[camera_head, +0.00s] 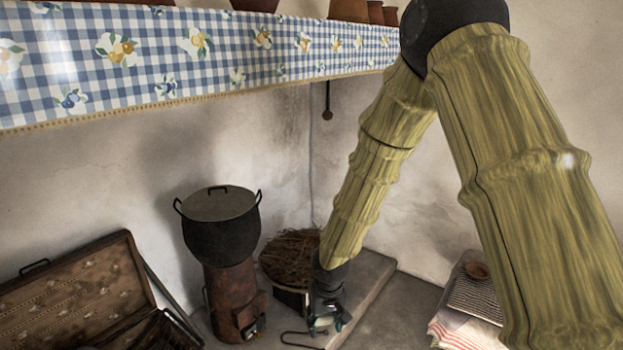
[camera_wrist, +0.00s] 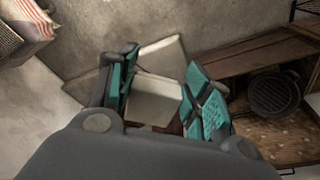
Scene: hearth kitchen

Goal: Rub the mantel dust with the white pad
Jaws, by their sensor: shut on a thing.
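My gripper (camera_head: 328,316) hangs low by the hearth floor in the head view, far below the mantel. In the wrist view my gripper (camera_wrist: 162,92) has its teal-padded fingers on either side of a pale, off-white block, which I take as the white pad (camera_wrist: 155,101). The fingers are shut on it. Another pale flat panel (camera_wrist: 165,54) shows just beyond it; I cannot tell if it is part of the pad. The mantel (camera_head: 180,50) runs along the top left, its front hung with a blue checked cloth. I cannot make out any dust on it.
Terracotta pots (camera_head: 348,10) stand on the mantel. Below are a rusty stove (camera_head: 232,290) with a black pot (camera_head: 221,225), a basket of twigs (camera_head: 288,258) and an open wooden chest (camera_head: 85,290). Striped cloth (camera_head: 465,330) lies at right. A dark hook (camera_head: 327,105) hangs under the mantel.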

